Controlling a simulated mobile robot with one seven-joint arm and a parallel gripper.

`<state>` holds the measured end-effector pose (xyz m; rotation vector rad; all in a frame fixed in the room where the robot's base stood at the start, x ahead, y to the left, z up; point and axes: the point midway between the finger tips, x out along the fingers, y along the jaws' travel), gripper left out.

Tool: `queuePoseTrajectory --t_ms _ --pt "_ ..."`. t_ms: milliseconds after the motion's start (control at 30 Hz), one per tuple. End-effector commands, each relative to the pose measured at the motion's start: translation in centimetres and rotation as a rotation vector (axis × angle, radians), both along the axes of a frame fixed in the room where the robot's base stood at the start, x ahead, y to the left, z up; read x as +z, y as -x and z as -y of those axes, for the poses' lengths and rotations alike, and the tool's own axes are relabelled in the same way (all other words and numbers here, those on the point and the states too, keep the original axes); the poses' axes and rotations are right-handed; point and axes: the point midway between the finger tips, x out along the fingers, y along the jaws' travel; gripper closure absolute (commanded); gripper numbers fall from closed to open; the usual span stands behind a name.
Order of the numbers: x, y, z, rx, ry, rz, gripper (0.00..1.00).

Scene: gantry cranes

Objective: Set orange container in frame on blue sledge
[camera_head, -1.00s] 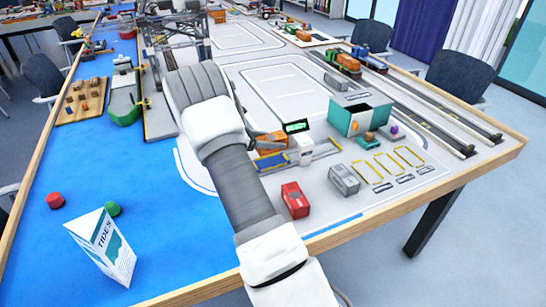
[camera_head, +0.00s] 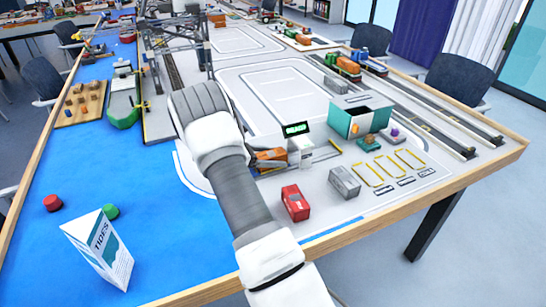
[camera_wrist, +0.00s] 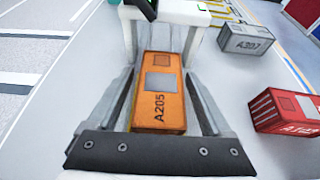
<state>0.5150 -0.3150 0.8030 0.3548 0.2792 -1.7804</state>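The orange container (camera_head: 272,156), marked A205, sits low beside the white gantry crane in the head view. It lies lengthwise between my fingers in the wrist view (camera_wrist: 158,95). My gripper (camera_wrist: 161,75) points down over it, one finger along each long side. Narrow strips show beside the container, and I cannot tell whether the fingertips touch it. The blue sledge and its frame cannot be made out now; the container and my arm cover that spot. Whether the container rests fully in the frame is hidden.
The white gantry (camera_head: 301,152) with a green display (camera_head: 296,129) stands close to the container. A red container (camera_head: 295,203) and a grey container (camera_head: 345,181) stand nearby. A teal box (camera_head: 360,117) is behind.

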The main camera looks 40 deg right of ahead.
Motion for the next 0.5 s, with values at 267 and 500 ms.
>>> queuePoseTrajectory --t_ms 267,500 --pt "0.1 0.0 0.0 0.0 0.0 0.0 0.14" --pt "1.4 -0.7 -2.3 0.005 0.0 0.002 0.14"
